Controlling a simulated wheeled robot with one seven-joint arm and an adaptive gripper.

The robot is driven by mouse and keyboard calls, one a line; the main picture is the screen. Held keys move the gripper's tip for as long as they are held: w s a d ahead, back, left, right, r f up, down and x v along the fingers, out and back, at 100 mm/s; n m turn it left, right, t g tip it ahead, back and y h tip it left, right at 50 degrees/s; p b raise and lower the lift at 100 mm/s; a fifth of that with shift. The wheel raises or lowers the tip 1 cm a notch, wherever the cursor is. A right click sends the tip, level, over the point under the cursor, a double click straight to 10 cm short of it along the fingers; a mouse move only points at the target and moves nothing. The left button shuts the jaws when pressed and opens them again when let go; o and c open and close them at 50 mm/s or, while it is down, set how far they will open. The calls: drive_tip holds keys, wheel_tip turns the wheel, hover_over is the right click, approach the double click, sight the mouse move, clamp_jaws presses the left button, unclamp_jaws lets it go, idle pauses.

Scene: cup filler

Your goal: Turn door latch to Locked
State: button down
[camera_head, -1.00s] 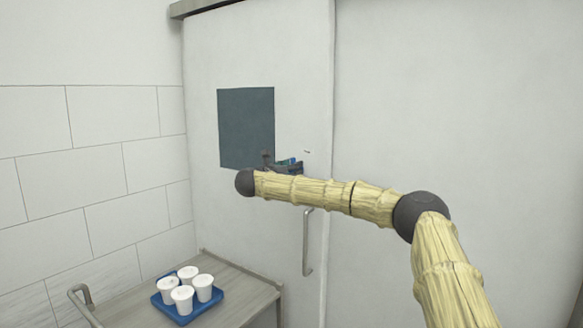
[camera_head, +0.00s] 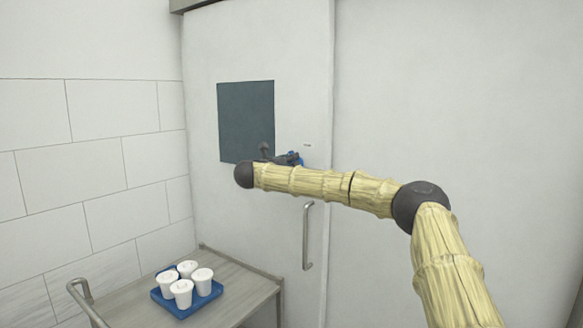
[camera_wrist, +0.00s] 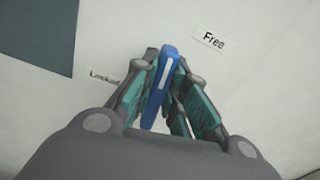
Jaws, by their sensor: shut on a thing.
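The door latch (camera_wrist: 163,75) is a blue bar with a white stripe, seen close up in the wrist view. My gripper (camera_wrist: 161,78) is shut on it, with grey and teal fingers on both sides. The bar points up the picture, leaning slightly right, between the label Locked (camera_wrist: 105,77) at left and the label Free (camera_wrist: 209,40) at upper right. The latch's pivot is hidden by my fingers. In the head view my gripper (camera_head: 288,159) is at the white door (camera_head: 300,60), partly behind my arm, and a little blue (camera_head: 297,158) shows there.
A dark window panel (camera_head: 245,120) is set in the door left of the latch. A vertical metal door handle (camera_head: 307,237) is below. A cart (camera_head: 235,305) at lower left holds a blue tray (camera_head: 181,312) with several white cups (camera_head: 181,293).

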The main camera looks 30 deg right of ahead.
drive_tip(key=n+b, duration=0.2)
drive_tip(key=b, duration=0.1)
drive_tip(key=shift+w+f+n, duration=0.15)
drive_tip(key=shift+f+n, duration=0.1)
drive_tip(key=shift+n, duration=0.05)
drive_tip(key=n+b, duration=0.2)
drive_tip(key=shift+w+a+n, duration=0.15)
drive_tip(key=shift+n, duration=0.25)
drive_tip(key=shift+w+a+f+n+b, duration=0.15)
drive_tip(key=shift+n+b, duration=0.2)
drive_tip(key=shift+n, duration=1.5)
drive_tip(key=shift+w+d+f+n+b, duration=0.15)
drive_tip(key=shift+n+b, duration=0.25)
drive_tip(key=shift+n, duration=1.4)
drive_tip(key=shift+a+f+n+b, duration=0.15)
drive_tip(key=shift+n+b, duration=0.2)
drive_tip(key=shift+n, duration=1.5)
drive_tip(key=shift+f, duration=0.1)
drive_tip(key=c, duration=1.4)
unclamp_jaws()
drive_tip(key=shift+c, duration=0.2)
